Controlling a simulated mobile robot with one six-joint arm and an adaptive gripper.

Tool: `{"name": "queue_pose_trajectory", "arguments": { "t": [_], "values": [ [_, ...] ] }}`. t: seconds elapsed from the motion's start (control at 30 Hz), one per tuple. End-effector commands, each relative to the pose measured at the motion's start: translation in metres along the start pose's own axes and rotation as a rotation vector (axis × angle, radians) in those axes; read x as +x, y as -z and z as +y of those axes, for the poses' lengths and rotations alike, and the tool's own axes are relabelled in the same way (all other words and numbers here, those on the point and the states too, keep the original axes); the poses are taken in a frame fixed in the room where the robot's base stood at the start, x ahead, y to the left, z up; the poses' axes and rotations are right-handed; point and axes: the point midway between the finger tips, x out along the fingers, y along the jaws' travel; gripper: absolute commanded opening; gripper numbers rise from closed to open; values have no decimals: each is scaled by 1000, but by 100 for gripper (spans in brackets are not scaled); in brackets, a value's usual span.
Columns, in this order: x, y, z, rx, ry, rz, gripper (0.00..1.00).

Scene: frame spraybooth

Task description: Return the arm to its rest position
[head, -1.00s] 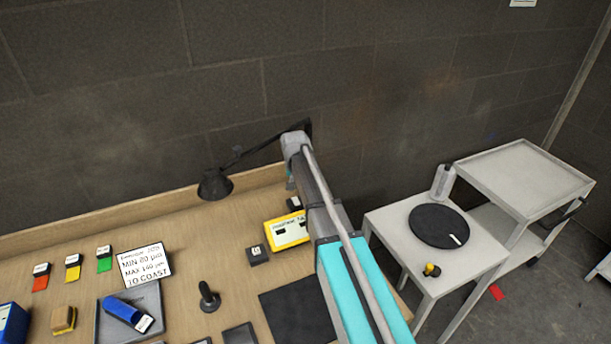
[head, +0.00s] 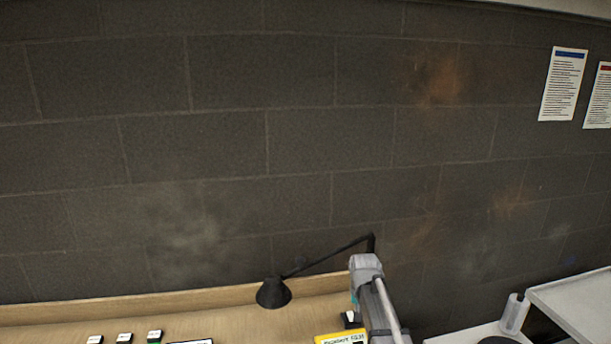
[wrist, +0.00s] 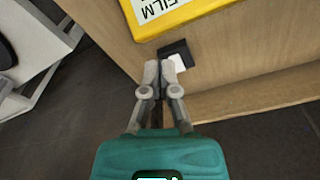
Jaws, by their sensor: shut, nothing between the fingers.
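My gripper (wrist: 158,76) shows in the wrist view with its two grey fingers together and nothing between them. It hangs over the edge of the wooden bench (wrist: 225,60), close to a small black block with a white label (wrist: 175,56). In the head view only part of my arm shows, at the bottom right of centre, over the right end of the bench (head: 225,322). The fingers are not visible in the head view.
A yellow film gauge box (wrist: 175,14) lies on the bench just beyond my fingers. A black lamp (head: 273,292) stands behind my arm. A bottle (head: 514,313) and a grey cart top (head: 580,305) are at the right. Dark floor (wrist: 270,145) is open beside the bench.

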Motion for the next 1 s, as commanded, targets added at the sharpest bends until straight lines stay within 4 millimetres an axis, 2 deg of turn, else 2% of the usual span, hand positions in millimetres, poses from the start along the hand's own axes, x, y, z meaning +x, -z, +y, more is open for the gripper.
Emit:
{"name": "queue_pose_trajectory", "arguments": {
  "t": [0.03, 0.2, 0.4, 0.5, 0.7, 1.0],
  "values": [
    [-17, -25, 7, -17, 1, -9, 0],
    [-44, -80, 22, -88, 6, -41, 0],
    [-72, -139, 37, -163, 14, -75, 0],
    [-81, -159, 42, -191, 18, -86, 0],
    [-88, -176, 46, -219, 22, -99, 0],
    [-88, -176, 46, -222, 22, -100, 0]
  ]
}}
